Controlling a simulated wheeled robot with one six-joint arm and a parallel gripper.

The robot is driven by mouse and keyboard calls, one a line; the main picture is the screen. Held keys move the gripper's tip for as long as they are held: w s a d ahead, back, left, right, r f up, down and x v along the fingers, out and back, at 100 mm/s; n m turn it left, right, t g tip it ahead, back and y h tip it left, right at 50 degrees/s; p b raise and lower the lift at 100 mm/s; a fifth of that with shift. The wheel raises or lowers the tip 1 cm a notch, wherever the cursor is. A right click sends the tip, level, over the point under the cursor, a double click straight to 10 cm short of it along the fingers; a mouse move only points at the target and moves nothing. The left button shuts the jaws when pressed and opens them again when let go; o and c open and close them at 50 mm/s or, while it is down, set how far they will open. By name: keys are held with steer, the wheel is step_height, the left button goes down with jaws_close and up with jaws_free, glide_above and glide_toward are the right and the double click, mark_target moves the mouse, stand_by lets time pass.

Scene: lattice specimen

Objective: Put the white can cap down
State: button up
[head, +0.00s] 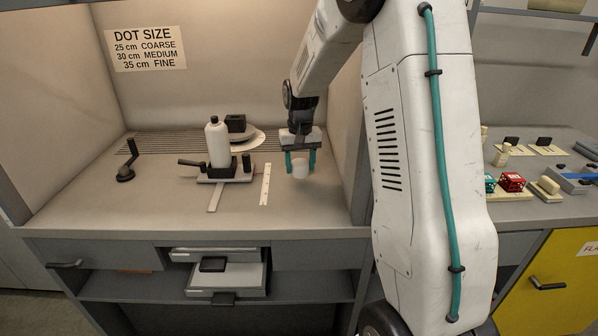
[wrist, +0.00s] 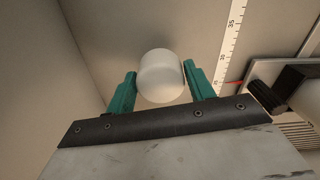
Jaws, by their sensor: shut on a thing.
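The white can cap (head: 300,170) is a short, rounded white cylinder between the teal fingers of my gripper (head: 301,163). In the wrist view the cap (wrist: 161,76) sits between the two teal fingertips (wrist: 160,88), and my gripper is shut on it. In the head view the cap is over the right part of the booth floor, right of the white ruler. How far it is above the surface is hard to tell. A white spray can (head: 218,143) stands upright in a holder to the left.
The white ruler (head: 265,184) lies left of the cap. A crank handle (head: 126,165) stands at far left. A dark block and round plate (head: 247,139) are behind the can. The booth's right wall (head: 346,120) is close to my gripper. Bare floor lies in front.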

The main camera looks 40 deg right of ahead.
mark_target(298, 182)
steer(key=shift+w+d+f, duration=0.1)
steer(key=shift+w+d, duration=0.05)
steer(key=shift+w, duration=0.6)
steer(key=shift+f, duration=1.7)
steer(key=shift+f, duration=0.15)
steer(key=o, duration=0.9)
steer(key=shift+o, duration=0.2)
